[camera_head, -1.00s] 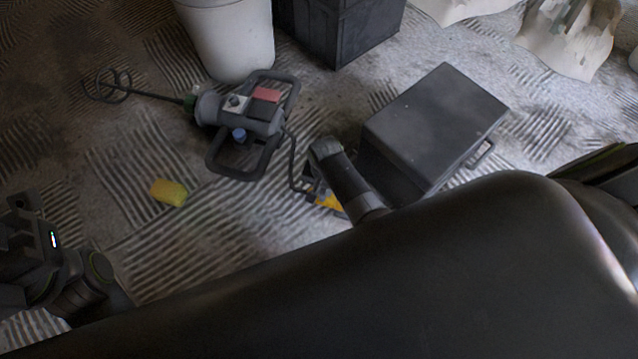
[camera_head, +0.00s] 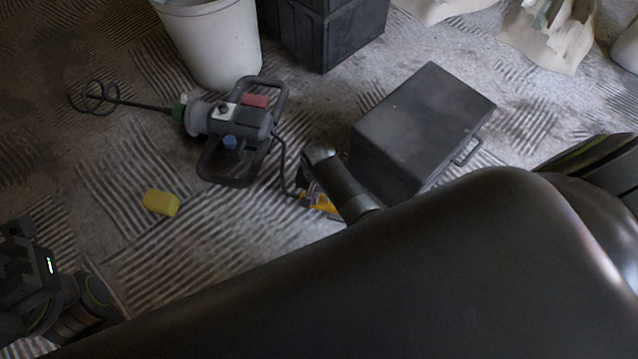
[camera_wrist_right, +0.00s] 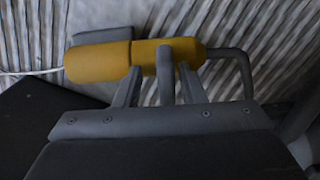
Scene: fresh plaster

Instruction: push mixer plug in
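The mixer (camera_head: 232,122) lies on the floor in the head view, its cord running right and down toward a yellow connector (camera_head: 320,203). In the right wrist view, the yellow-orange mixer plug (camera_wrist_right: 150,55) and a thicker yellow socket piece (camera_wrist_right: 95,62) lie in line and meet end to end. I cannot tell how deep the plug sits. My right gripper (camera_wrist_right: 166,72) is at the plug, a grey finger across it; the other side is hidden. It appears shut on the plug. In the head view my right arm hides most of that gripper. My left gripper (camera_head: 30,265) is at lower left, fingers unclear.
A dark grey box (camera_head: 425,115) with a handle stands right of the connector. A white bucket (camera_head: 212,45) and black crates (camera_head: 330,35) stand behind. A yellow sponge (camera_head: 161,202) lies left on the ridged floor. A thin white cable (camera_wrist_right: 30,72) leaves the socket piece.

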